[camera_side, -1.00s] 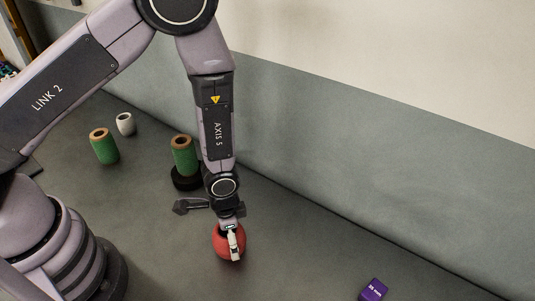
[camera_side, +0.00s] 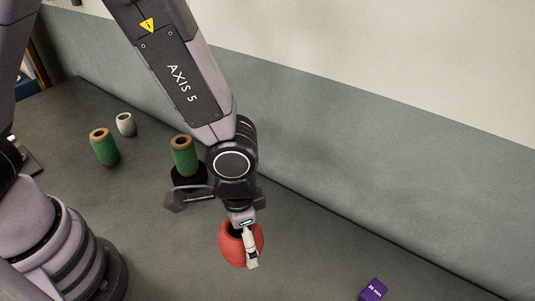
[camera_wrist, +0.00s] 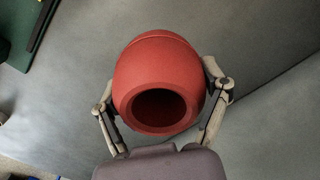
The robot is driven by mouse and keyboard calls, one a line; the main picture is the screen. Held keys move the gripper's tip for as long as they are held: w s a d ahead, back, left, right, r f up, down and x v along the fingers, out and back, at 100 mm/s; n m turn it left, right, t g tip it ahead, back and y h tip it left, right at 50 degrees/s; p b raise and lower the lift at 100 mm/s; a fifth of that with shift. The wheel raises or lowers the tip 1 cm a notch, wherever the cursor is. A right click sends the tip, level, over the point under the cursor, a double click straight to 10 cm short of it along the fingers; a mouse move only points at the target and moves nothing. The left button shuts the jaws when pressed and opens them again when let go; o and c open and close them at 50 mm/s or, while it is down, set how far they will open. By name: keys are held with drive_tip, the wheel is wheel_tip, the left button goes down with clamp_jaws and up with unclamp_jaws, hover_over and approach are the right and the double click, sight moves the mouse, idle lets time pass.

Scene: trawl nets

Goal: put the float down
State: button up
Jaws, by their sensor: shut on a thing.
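The float is a red, barrel-shaped piece with a round hole in its end. In the side view the float (camera_side: 229,244) hangs below my wrist, and it looks raised above the grey table. In the wrist view the float (camera_wrist: 160,62) fills the middle, its dark hole facing the camera. My gripper (camera_wrist: 163,95) is shut on the float, with one finger against each side. In the side view my gripper (camera_side: 248,250) shows one pale finger in front of the float; the other finger is hidden.
A green spool (camera_side: 183,157) stands on a black round base behind my wrist. Another green spool (camera_side: 104,147) and a small white cup-like piece (camera_side: 125,124) stand at the left. A purple box (camera_side: 373,291) lies at the lower right. The table (camera_side: 310,260) between is clear.

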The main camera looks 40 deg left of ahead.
drive_tip(key=w+d+f, duration=0.2)
drive_tip(key=d, duration=0.1)
drive_tip(key=w+d+f, duration=0.5)
drive_tip(key=d+f, duration=0.1)
drive_tip(key=shift+w+f, duration=0.15)
drive_tip(key=shift+w, duration=0.15)
drive_tip(key=shift+w+d+f, duration=0.4)
drive_tip(key=shift+d+f, duration=0.15)
drive_tip(key=shift+f, duration=1.65)
drive_tip(key=o, duration=1.1)
drive_tip(key=shift+f, duration=0.1)
drive_tip(key=shift+o, duration=0.2)
